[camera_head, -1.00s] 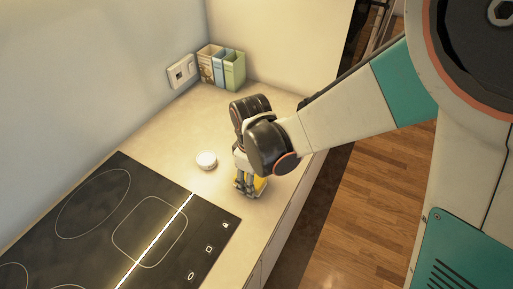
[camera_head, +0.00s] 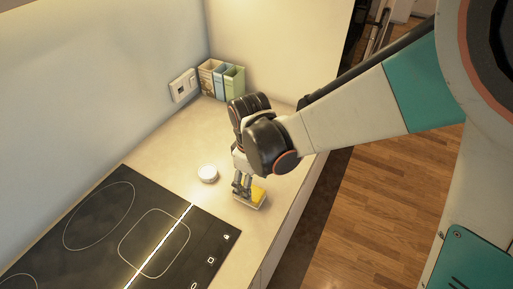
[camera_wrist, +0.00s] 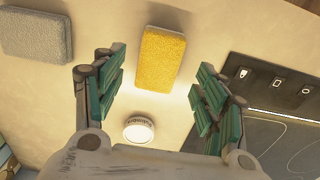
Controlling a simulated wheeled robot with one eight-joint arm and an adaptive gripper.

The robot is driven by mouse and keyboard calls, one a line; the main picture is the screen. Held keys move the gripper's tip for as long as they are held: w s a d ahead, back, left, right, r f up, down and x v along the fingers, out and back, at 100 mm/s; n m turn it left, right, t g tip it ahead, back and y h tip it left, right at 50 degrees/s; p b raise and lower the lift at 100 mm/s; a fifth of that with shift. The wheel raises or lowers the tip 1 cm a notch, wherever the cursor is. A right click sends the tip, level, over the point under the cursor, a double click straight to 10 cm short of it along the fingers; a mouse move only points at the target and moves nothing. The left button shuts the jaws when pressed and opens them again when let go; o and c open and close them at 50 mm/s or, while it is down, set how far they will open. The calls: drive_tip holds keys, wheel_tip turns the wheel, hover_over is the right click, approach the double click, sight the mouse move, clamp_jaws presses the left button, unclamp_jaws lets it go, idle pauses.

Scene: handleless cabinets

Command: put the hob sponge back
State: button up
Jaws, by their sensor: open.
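A yellow sponge (camera_head: 258,195) with a paler underside lies on the counter just right of the hob's corner. In the wrist view the sponge (camera_wrist: 162,59) lies ahead between the two fingers, with bare counter showing on both sides of it. My gripper (camera_head: 242,188) is over the counter at the sponge's left side, pointing down. In the wrist view my gripper (camera_wrist: 160,75) is open and empty, its green finger pads spread wide. The fingers partly cover the sponge's left end in the head view. A grey sponge-like block (camera_wrist: 38,36) lies at the upper left of the wrist view.
The black hob (camera_head: 130,225) is at the lower left. A small white round object (camera_head: 208,174) sits on the counter near my gripper. Books or boxes (camera_head: 222,80) and a wall socket (camera_head: 183,86) are at the back. The counter's front edge drops to the wooden floor.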

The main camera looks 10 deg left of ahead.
wheel_tip(320, 180, up, 6)
drive_tip(key=p, duration=0.3)
